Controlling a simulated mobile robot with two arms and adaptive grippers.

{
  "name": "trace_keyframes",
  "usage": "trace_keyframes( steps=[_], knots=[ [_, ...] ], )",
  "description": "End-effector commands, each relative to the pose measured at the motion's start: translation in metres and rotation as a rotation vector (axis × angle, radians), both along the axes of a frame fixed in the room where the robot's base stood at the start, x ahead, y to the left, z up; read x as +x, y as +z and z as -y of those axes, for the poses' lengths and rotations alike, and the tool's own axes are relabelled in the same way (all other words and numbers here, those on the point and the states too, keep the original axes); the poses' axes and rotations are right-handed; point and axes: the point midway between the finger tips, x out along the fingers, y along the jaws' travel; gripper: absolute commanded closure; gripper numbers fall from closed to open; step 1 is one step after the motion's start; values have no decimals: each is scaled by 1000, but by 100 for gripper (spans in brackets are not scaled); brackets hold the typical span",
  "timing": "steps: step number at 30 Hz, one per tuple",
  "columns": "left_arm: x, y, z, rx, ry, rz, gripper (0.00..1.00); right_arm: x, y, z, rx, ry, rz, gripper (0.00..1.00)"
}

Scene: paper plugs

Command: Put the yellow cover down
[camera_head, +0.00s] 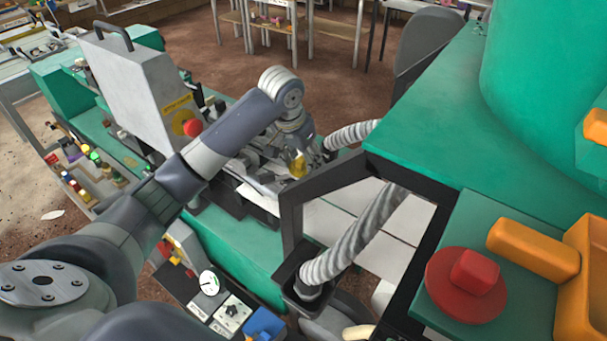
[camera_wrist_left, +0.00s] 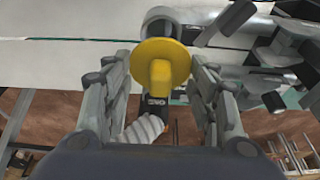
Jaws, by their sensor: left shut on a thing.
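The yellow cover (camera_wrist_left: 160,62) is a round yellow disc with a block-like grip on it. In the left wrist view it sits between the two fingers of my left gripper (camera_wrist_left: 160,95), which is shut on it. In the head view the yellow cover (camera_head: 298,165) shows small at the end of my left arm, and my left gripper (camera_head: 297,150) is beside the machine. A dark and grey cylinder end (camera_wrist_left: 160,22) lies just beyond the cover; I cannot tell whether they touch. My right gripper is not in view.
A green machine with a pale housing (camera_head: 135,85) stands left of the arm. A ribbed grey hose (camera_head: 355,235) rises from a dark box frame. A green bench (camera_head: 470,120) with a red button (camera_head: 465,285) and orange handle (camera_head: 530,250) fills the right side.

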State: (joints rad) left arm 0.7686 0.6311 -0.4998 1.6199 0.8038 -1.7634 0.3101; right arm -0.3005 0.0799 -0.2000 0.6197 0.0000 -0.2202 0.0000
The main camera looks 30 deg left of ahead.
Motion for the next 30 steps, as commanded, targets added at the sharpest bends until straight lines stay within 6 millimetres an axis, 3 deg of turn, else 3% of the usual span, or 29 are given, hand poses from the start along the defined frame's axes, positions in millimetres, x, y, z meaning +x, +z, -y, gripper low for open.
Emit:
trace_keyframes(
  steps=[13, 30],
  knots=[
    [0, -51, 0, 0, 2, -1, 67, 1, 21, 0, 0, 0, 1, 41],
    [0, -63, 0, 0, 0, 0, 67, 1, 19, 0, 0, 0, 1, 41]
  ],
)
